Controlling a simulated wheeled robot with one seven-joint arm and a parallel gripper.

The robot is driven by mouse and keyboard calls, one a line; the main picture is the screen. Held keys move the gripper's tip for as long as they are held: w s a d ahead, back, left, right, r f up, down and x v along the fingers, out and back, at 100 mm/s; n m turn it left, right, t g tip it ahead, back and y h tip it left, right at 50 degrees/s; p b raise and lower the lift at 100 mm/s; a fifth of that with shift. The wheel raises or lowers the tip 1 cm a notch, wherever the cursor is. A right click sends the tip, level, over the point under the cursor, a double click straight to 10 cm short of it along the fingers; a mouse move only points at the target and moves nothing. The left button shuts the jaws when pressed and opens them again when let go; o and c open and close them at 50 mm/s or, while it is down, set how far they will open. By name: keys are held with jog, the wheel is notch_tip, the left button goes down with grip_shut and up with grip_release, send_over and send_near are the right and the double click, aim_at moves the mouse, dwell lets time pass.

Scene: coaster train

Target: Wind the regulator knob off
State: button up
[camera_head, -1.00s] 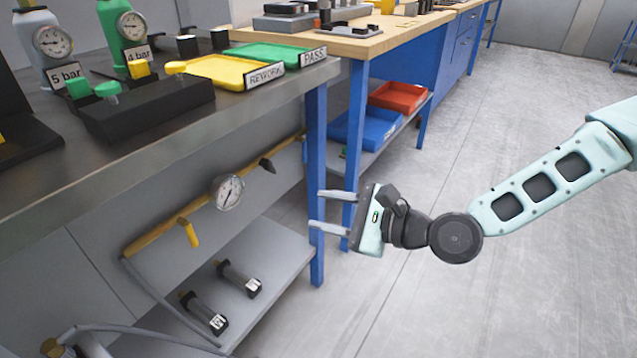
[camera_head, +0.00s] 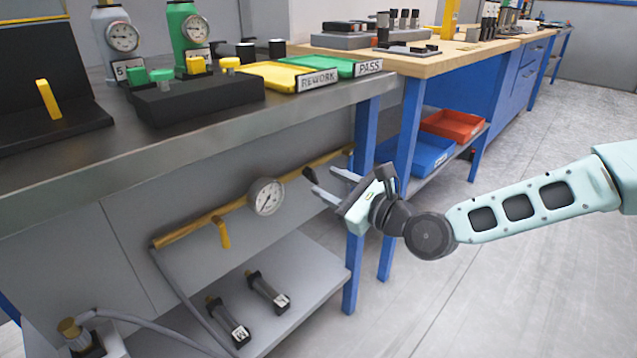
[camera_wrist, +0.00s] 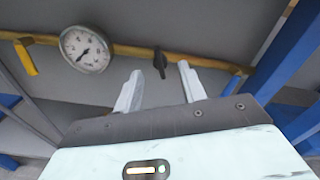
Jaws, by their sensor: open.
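The regulator knob looks to be the small black knob (camera_head: 309,174) on the yellow pipe (camera_head: 190,230) under the steel bench, right of a round white gauge (camera_head: 266,197). In the wrist view the black knob (camera_wrist: 160,62) shows beyond and between my two finger tips, with the gauge (camera_wrist: 85,50) to its left. My gripper (camera_head: 327,181) is open and empty, with its fingers pointing toward the knob. In the wrist view my gripper (camera_wrist: 160,70) does not appear to touch the knob; the exact gap is hard to tell.
A yellow lever (camera_head: 223,234) hangs from the pipe left of the gauge. Blue bench legs (camera_head: 361,220) stand close to my gripper. A lower grey shelf (camera_head: 310,262) holds two dark cylinders (camera_head: 268,290). The floor at right is clear.

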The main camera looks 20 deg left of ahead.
aim_at(315, 177)
jog(key=shift+b+x, duration=0.3)
jog(key=shift+x, duration=1.7)
jog(key=shift+s, duration=0.1)
grip_shut()
